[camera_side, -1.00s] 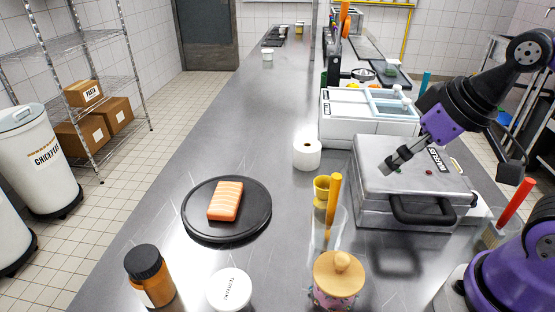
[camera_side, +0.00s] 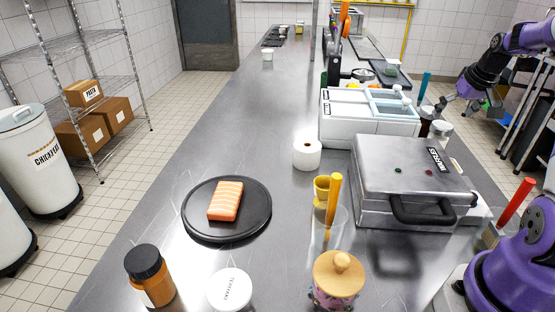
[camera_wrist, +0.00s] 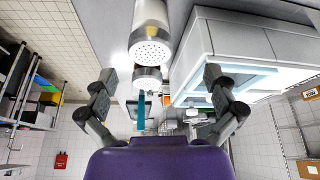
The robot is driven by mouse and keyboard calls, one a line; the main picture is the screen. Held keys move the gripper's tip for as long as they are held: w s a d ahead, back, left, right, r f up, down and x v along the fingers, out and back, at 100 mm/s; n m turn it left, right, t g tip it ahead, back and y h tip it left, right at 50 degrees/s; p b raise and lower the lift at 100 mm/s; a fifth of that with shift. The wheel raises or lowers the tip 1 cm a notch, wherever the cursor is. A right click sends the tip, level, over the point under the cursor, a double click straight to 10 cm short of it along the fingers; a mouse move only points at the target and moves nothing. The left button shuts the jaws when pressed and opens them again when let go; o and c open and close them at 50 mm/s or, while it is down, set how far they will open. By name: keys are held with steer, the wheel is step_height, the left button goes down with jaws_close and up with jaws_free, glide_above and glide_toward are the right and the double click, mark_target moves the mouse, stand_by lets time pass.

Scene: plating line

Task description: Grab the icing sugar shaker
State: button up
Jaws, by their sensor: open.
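A steel shaker with a perforated lid (camera_wrist: 151,50) stands close in front of my gripper in the wrist view, with a second perforated lid (camera_wrist: 147,77) just beyond it. I see no label telling which holds icing sugar. In the side view, one small steel-topped container (camera_side: 440,129) stands behind the waffle maker, and another (camera_side: 428,113) is just behind it. My gripper (camera_side: 449,98) is just beyond them, near the counter's right edge. In the wrist view my gripper (camera_wrist: 158,80) is open, its fingers wide apart and empty.
The white topping container (camera_side: 370,118) stands left of the shakers; the waffle maker (camera_side: 412,178) stands in front. A blue-handled tool (camera_side: 424,84) rises close by.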

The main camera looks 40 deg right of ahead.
mark_target(448, 128)
steer(key=f, duration=0.1)
steer(key=d+f, duration=0.1)
steer(key=f, duration=0.1)
steer(key=d+f, duration=0.1)
steer(key=shift+w+d+f, duration=0.2)
steer(key=shift+f, duration=0.15)
steer(key=x, duration=0.6)
steer(key=shift+w, duration=0.35)
steer(key=c, duration=1.3)
